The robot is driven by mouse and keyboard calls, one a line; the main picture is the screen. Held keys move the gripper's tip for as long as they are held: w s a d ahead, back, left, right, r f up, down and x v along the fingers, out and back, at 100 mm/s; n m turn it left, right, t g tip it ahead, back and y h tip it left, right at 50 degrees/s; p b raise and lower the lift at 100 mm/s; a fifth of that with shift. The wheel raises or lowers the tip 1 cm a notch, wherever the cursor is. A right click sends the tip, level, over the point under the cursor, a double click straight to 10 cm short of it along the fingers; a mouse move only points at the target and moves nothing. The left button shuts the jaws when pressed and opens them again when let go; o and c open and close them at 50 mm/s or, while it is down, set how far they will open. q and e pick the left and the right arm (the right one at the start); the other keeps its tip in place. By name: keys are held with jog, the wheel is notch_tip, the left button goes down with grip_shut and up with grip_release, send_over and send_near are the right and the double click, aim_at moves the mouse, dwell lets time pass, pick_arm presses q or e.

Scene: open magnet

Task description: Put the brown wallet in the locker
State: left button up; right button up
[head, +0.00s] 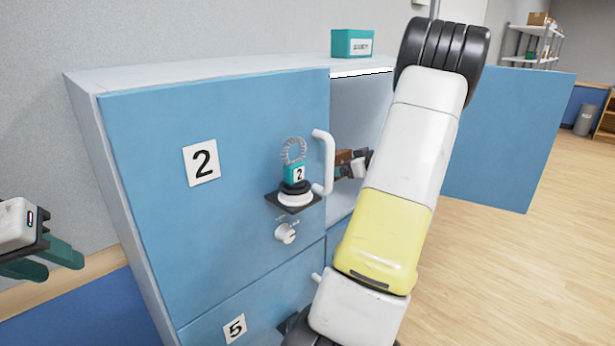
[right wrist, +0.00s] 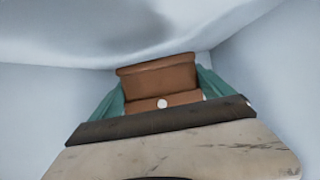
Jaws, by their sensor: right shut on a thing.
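The brown wallet (right wrist: 157,78) is between the teal fingers of my right gripper (right wrist: 160,92) in the right wrist view, with pale compartment walls around it. In the head view a small part of the wallet (head: 343,157) and my right gripper (head: 358,163) show inside the open locker compartment (head: 358,105), partly behind a door handle and my right arm. The right gripper is shut on the wallet. Whether the wallet touches the compartment floor is hidden. My left gripper (head: 58,265) is at the left edge, empty, its teal fingers apart.
The open door (head: 510,140) swings out to the right. A teal box (head: 352,43) stands on top. Wooden floor lies clear at right.

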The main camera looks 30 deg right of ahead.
jog(key=shift+w+f, duration=0.2)
jog(key=shift+f, duration=0.7)
jog(key=shift+w+f, duration=0.2)
jog(key=shift+f, duration=0.7)
jog(key=o, duration=1.2)
jog(key=shift+f, duration=0.15)
jog(key=shift+r, duration=0.2)
jog(key=v, duration=1.2)
